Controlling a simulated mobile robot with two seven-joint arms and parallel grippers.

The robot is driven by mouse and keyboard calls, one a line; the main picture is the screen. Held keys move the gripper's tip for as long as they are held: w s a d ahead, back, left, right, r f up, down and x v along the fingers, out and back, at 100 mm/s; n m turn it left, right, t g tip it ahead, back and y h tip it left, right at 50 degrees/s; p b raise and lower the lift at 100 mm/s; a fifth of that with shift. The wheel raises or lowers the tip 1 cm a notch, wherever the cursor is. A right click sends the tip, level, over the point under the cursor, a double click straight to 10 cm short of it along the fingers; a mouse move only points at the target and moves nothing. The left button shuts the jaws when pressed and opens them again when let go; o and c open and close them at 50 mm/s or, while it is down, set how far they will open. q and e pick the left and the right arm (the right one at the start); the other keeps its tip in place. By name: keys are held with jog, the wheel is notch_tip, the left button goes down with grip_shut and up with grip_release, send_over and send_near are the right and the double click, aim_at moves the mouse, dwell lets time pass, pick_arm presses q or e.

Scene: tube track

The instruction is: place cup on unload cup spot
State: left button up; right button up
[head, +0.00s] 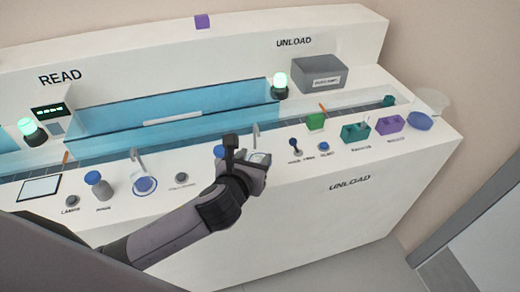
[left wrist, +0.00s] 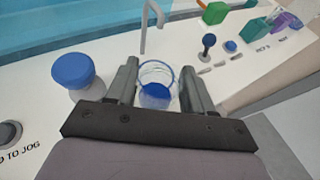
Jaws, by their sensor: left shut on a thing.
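A clear cup (left wrist: 157,72) with blue at its lower part is between the two fingers of my left gripper (left wrist: 158,95) in the left wrist view. The gripper is shut on it. In the head view my left gripper (head: 248,165) is at the front of the white console, and the cup (head: 261,158) shows partly at its far side, close to a thin grey spout (head: 255,134). I cannot tell whether the cup touches the surface. The unload cup spot is not clearly marked; the blue at the cup may be a spot beneath it. My right gripper is not in view.
A blue knob (head: 219,151) is left of the gripper. A joystick (head: 295,145) and blue button (head: 324,147) are to its right, then green, teal and purple blocks. A blue ring (head: 144,186) lies under another spout. Blue clear panels (head: 180,105) stand behind.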

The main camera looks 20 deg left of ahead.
aim_at(257, 153)
pick_arm(q)
jog(key=shift+w, duration=2.45)
jog(key=shift+w+f+b, duration=0.1)
jog(key=shift+f+b, duration=0.25)
jog(key=shift+f, duration=0.35)
jog(key=shift+f, duration=0.1)
jog(key=o, duration=1)
